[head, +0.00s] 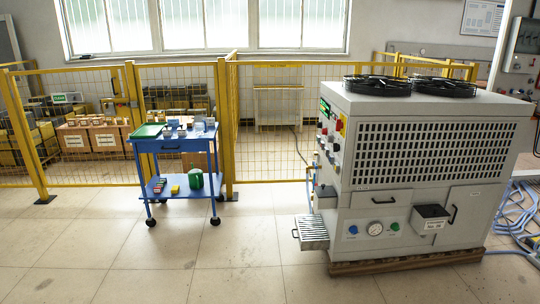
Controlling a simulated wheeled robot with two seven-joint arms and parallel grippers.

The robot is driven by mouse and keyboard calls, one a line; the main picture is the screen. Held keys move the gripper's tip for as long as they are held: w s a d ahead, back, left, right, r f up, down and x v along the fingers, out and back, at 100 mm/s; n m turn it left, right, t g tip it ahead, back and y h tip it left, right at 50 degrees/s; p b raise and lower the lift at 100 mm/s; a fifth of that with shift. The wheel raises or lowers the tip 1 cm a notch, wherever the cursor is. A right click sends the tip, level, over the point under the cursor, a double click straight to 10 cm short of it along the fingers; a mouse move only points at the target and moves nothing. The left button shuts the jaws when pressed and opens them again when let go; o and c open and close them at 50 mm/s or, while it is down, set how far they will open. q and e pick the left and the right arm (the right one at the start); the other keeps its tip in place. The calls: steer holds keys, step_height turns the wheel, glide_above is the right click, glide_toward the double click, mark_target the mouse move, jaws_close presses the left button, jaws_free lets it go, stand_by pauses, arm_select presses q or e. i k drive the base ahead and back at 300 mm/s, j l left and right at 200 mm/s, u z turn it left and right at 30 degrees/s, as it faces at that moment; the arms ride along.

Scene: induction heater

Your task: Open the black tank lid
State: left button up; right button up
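A large light-grey machine (385,190) stands at the right. A small black lid (431,211) sits low on its front face, on top of a box that sticks out and bears a white label (434,225). The lid looks shut and lies roughly flat, but it is small in the picture. Another dark piece (325,192) is on the machine's left side; I cannot tell what it is. Neither of my grippers is in view.
A blue cart (172,146) with small items stands at the left before a yellow mesh fence (265,130). A grey slatted tray (312,232) juts from the machine's left side. Blue hoses (515,215) lie at the right. The front floor is clear.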

mark_target(323, 191)
steer(key=i+z, duration=0.1)
steer(key=i, duration=0.6)
steer(key=i+j+z, duration=0.15)
steer(key=i, duration=0.55)
steer(key=i+j+z, duration=0.2)
steer(key=i+z, duration=0.2)
steer(key=i+j+z, duration=1.1)
steer(key=j, duration=0.3)
steer(key=i+l, duration=0.05)
steer(key=i, duration=0.05)
